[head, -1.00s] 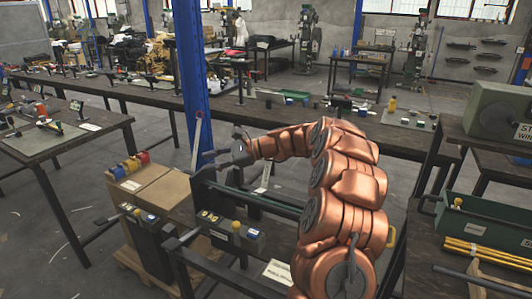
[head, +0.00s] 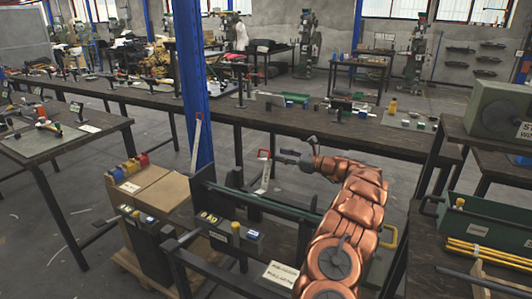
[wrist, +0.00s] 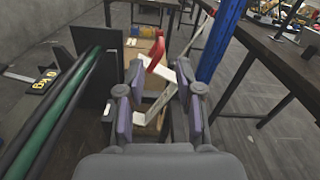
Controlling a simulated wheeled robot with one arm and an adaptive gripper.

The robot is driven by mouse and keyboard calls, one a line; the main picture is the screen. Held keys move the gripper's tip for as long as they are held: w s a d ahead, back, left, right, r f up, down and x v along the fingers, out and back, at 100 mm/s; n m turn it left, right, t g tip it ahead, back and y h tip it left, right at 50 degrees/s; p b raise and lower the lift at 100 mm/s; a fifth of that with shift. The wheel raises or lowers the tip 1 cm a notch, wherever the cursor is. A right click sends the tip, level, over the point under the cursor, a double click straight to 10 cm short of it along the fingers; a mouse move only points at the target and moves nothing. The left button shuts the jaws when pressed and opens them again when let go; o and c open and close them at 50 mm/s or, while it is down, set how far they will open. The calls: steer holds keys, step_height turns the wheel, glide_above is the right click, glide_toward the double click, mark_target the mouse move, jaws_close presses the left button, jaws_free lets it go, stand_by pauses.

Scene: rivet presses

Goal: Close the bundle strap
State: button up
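The bundle strap is a folded white band. Its red end (head: 264,154) stands up at the far side of the rack, with the white part (head: 263,180) below it. In the wrist view, the red end (wrist: 155,52) and white band (wrist: 183,72) appear ahead of and between my fingers. My gripper (wrist: 160,85) is open, with a wide gap between its fingers. In the head view, my gripper (head: 284,157) is just right of the red end; I cannot tell whether they touch.
A black upright plate (wrist: 92,75) stands left of my fingers. A blue column (head: 190,90) rises behind the rack. Cardboard boxes (head: 160,195) stand left of it. A long workbench (head: 235,110) runs behind, and a green tray (head: 475,225) is at the right.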

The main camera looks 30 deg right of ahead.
mark_target(266, 151)
steer(key=shift+p+x, duration=0.65)
steer(key=shift+x, duration=3.2)
steer(key=c, duration=0.7)
jaws_close()
steer(key=shift+d+r, duration=0.1)
steer(key=shift+d, duration=0.05)
